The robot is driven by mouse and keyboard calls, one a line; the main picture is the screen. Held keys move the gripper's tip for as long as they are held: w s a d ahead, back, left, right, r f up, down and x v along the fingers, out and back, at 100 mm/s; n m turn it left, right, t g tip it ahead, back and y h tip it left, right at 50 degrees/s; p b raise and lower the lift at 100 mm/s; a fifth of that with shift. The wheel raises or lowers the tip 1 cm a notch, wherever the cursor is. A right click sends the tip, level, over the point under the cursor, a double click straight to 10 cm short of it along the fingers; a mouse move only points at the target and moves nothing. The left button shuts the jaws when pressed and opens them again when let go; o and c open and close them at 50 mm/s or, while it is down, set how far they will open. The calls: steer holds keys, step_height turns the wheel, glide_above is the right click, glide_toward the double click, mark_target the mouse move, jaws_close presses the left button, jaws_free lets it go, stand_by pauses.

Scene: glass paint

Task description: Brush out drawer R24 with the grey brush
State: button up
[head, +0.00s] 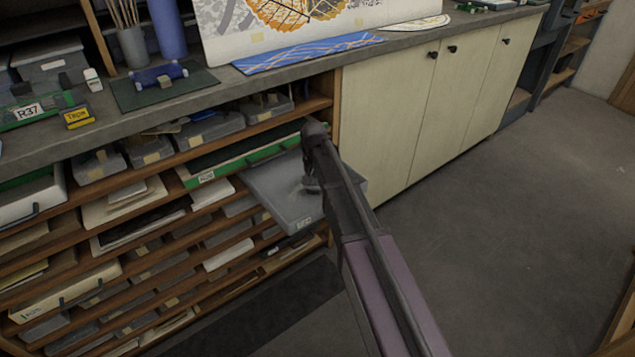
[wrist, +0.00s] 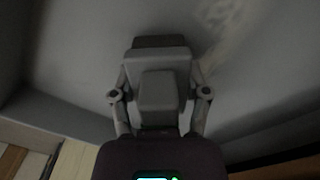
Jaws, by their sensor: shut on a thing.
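A grey drawer (head: 265,190) is pulled out of the shelf rack, with a small white label (head: 304,223) on its front too small to read surely. My gripper (head: 310,184) is over the open drawer, reaching down inside it. In the wrist view my gripper (wrist: 160,92) is shut on a grey block-shaped brush (wrist: 158,58), with a darker edge at its far side. The drawer floor (wrist: 75,55) fills most of that view. A pale dusty patch (wrist: 218,18) lies on it beyond the brush. The bristles are hidden, so I cannot tell whether they touch the floor.
Drawers and trays fill the rack around the open one; a green-edged tray (head: 225,160) sits just left of it. Cream cupboards (head: 420,105) stand to the right. The worktop above holds a box marked R37 (head: 35,112) and a blue cloth (head: 300,53). The floor (head: 500,230) at right is clear.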

mark_target(289, 202)
steer(key=shift+s+a, duration=0.55)
steer(key=shift+a, duration=0.35)
steer(key=shift+s+a+f, duration=0.1)
steer(key=shift+s+a, duration=0.5)
steer(key=shift+a, duration=0.2)
steer(key=shift+s+a, duration=0.55)
steer(key=shift+a, duration=0.2)
steer(key=shift+a, duration=0.15)
steer(key=shift+s+a, duration=0.5)
steer(key=shift+a, duration=0.25)
steer(key=shift+s+a, duration=0.5)
steer(key=shift+a, duration=0.2)
steer(key=shift+r, duration=0.2)
steer(key=shift+r+p, duration=2.9)
steer(key=shift+p, duration=0.1)
steer(key=shift+r+p, duration=1.5)
steer(key=shift+p, duration=0.05)
